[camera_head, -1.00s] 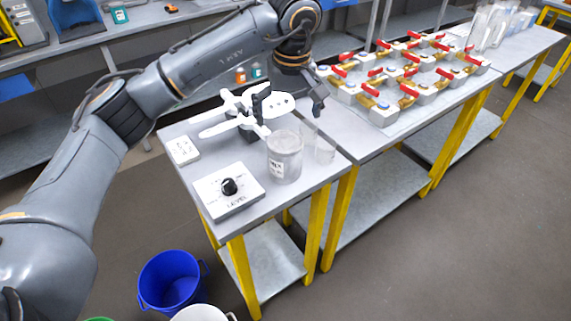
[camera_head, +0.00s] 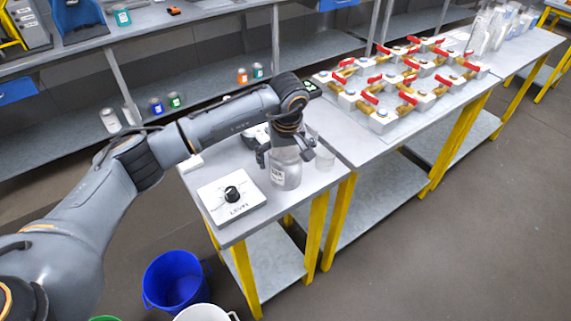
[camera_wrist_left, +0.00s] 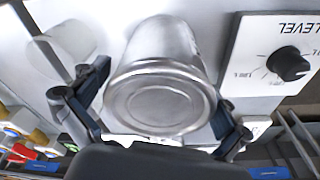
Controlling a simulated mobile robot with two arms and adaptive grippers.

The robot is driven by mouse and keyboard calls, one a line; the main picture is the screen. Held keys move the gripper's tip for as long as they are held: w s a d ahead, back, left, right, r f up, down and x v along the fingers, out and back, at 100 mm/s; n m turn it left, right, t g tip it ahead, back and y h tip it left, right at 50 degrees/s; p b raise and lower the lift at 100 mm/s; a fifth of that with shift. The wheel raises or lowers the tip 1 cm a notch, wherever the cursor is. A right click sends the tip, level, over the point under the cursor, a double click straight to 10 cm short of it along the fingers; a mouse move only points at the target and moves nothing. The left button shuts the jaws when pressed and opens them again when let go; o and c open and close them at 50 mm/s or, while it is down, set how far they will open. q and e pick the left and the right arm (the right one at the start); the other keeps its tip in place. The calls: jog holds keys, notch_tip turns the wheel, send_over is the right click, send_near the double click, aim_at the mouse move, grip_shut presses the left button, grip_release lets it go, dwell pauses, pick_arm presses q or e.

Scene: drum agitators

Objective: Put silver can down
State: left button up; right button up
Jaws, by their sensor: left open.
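The silver can (camera_head: 286,172) stands upright on the near table (camera_head: 315,185), with a white label on its side. In the left wrist view the silver can (camera_wrist_left: 162,75) shows its round lid and lies between the two fingers. My left gripper (camera_head: 286,160) is open, with its fingers on either side of the can's upper part. In the left wrist view my left gripper (camera_wrist_left: 155,112) shows visible gaps beside the lid. My right gripper is not in view.
A white box with a black knob marked LEVEL (camera_head: 232,196) sits left of the can. A clear glass beaker (camera_head: 324,157) stands close to its right. Red-handled valves (camera_head: 400,85) fill the table behind. A blue bucket (camera_head: 175,281) is on the floor.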

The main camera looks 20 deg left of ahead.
pick_arm(q)
jog(key=shift+f, duration=0.1)
jog(key=shift+c, duration=0.2)
jog(key=c, duration=1.6)
